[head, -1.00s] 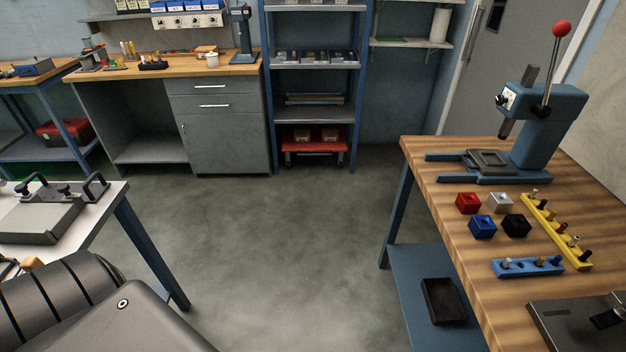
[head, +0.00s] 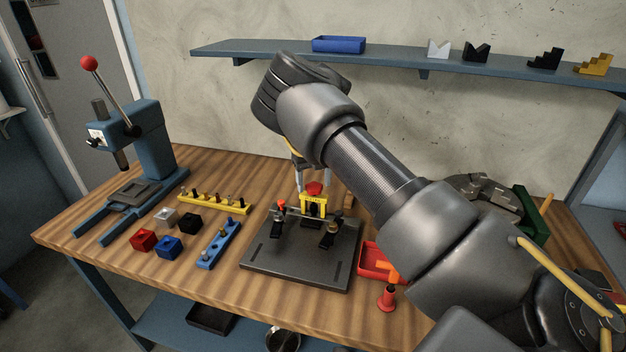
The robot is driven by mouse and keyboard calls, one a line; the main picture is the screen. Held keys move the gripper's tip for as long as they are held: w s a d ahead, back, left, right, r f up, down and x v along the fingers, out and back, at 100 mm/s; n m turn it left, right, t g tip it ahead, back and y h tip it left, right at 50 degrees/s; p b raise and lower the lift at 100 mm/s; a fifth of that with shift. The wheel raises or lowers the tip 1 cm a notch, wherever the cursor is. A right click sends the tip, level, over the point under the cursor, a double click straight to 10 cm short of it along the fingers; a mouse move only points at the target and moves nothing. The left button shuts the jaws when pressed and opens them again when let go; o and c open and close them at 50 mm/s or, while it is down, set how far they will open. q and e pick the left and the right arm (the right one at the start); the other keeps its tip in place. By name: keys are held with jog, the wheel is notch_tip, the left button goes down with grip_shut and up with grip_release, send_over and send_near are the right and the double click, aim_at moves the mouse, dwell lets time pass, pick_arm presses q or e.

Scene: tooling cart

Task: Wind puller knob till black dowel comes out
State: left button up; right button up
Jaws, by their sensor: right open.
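The puller is a small yellow frame (head: 314,199) with a red knob (head: 314,188) on top. It stands on a dark fixture plate (head: 290,268) between black clamps (head: 279,225). My right gripper (head: 313,184) points down from above, its pale fingers apart on either side of the red knob. The fingers are open; whether they touch the knob is too small to tell. I cannot make out the black dowel under the puller. My left gripper is not in view.
An arbor press (head: 150,140) stands at the left of the wooden bench. Colored blocks (head: 143,239), a yellow peg rack (head: 214,204) and a blue peg rack (head: 216,246) lie left of the plate. A red tray (head: 372,261) and an orange-red tool (head: 387,297) are at its right.

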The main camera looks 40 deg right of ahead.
jog(key=shift+f, duration=0.3)
jog(key=c, duration=1)
jog(key=shift+r+m, duration=0.1)
jog(key=shift+m, duration=0.2)
